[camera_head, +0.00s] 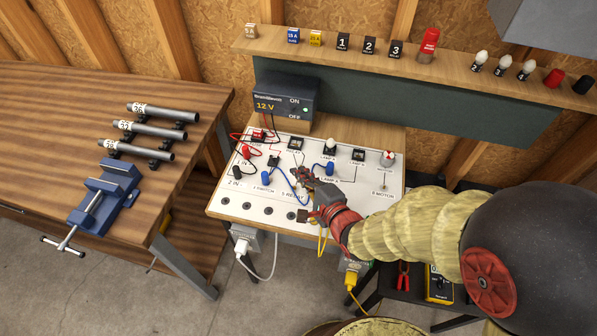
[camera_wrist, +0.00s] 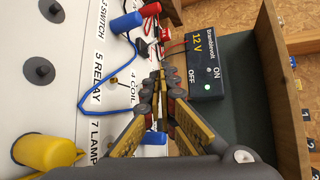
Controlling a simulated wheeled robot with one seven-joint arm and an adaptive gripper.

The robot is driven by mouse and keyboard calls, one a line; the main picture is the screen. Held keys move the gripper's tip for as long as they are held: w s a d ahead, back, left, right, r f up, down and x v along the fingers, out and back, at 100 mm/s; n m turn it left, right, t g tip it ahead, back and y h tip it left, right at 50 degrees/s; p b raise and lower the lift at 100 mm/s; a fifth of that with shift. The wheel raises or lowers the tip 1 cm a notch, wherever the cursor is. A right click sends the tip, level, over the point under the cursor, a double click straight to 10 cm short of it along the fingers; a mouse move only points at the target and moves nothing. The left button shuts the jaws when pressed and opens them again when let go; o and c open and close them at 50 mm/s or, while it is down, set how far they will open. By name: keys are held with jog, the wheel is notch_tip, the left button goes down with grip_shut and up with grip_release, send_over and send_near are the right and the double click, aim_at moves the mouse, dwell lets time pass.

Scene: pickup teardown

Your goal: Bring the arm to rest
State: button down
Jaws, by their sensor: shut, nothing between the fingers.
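My gripper (camera_head: 301,176) is over the middle of the white circuit board (camera_head: 226,204), near the relay and lamp labels. Its fingers are shut with nothing between them. In the wrist view the closed fingertips (camera_wrist: 161,82) point toward the board's back edge and the power supply. My arm reaches in from the right. The gripper hides part of the board beneath it. I cannot tell whether the fingertips touch the board or the wires.
A 12 V power supply (camera_head: 283,97) stands behind the board. Blue plugs (camera_head: 265,177) and loose wires lie close to my gripper. A shelf (camera_head: 400,68) with small blocks runs along the wall. A bench (camera_head: 60,110) with a blue vise (camera_head: 106,191) stands left.

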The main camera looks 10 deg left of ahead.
dwell(0.4)
jog(key=d+r+n+g+h, duration=0.1)
jog(key=d+r+n+h, duration=0.25)
jog(key=d+r, duration=0.4)
jog(key=d+r+n+g+h, duration=0.1)
jog(key=d+r+n+h, duration=0.25)
jog(key=d, duration=0.75)
jog(key=s+d+r+n+g+h, duration=0.1)
jog(key=s+d+r+n+g, duration=0.1)
jog(key=s, duration=0.7)
jog(key=s+d+r+n+g+h, duration=0.1)
jog(key=s+d+r+n, duration=0.3)
jog(key=s, duration=0.6)
jog(key=shift+s+d+g, duration=0.2)
jog(key=shift+d+g, duration=0.3)
jog(key=shift+d, duration=0.7)
